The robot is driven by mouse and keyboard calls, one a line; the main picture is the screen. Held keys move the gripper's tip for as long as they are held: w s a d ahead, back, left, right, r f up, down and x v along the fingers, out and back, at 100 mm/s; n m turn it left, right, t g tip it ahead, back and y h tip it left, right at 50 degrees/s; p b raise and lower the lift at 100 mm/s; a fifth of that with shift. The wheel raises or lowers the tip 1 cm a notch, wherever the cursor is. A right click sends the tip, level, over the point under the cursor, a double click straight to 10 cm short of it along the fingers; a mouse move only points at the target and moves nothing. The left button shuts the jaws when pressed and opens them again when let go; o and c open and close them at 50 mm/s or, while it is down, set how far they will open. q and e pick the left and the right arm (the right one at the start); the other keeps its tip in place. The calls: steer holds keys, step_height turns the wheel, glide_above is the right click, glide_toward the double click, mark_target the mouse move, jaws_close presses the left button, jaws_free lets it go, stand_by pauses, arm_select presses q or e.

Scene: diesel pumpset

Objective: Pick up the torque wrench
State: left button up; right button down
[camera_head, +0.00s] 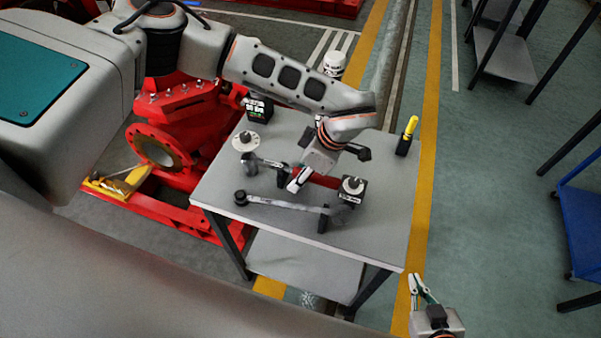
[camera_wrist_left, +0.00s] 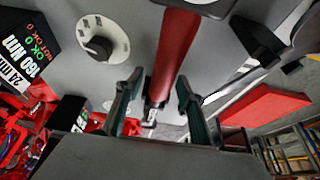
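A red-handled tool, likely the torque wrench (camera_head: 325,181), lies across the table, partly hidden by my left gripper (camera_head: 305,176) in the head view. In the left wrist view its red handle (camera_wrist_left: 176,52) narrows to a silver part between my left fingers (camera_wrist_left: 156,103). The fingers stand apart on either side of it, with visible gaps, and do not appear to close on it. A long grey wrench (camera_head: 285,205) lies nearer the table's front edge. My right gripper (camera_head: 418,284) is away from the table at lower right, its fingers apart and empty.
The grey table (camera_head: 370,235) also bears a white round dial (camera_head: 245,141), a black block with a round top (camera_head: 352,187) and a yellow-handled tool (camera_head: 408,132). A red pump (camera_head: 180,125) stands left. The table's front right is clear.

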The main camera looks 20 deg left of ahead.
arm_select(q)
jaws_close()
steer(key=shift+r, duration=0.1)
steer(key=shift+w+r, duration=0.1)
step_height(320, 180, up, 20)
steer(key=shift+b, duration=0.3)
stand_by(0.3)
steer(key=c, duration=0.7)
jaws_free()
jaws_close()
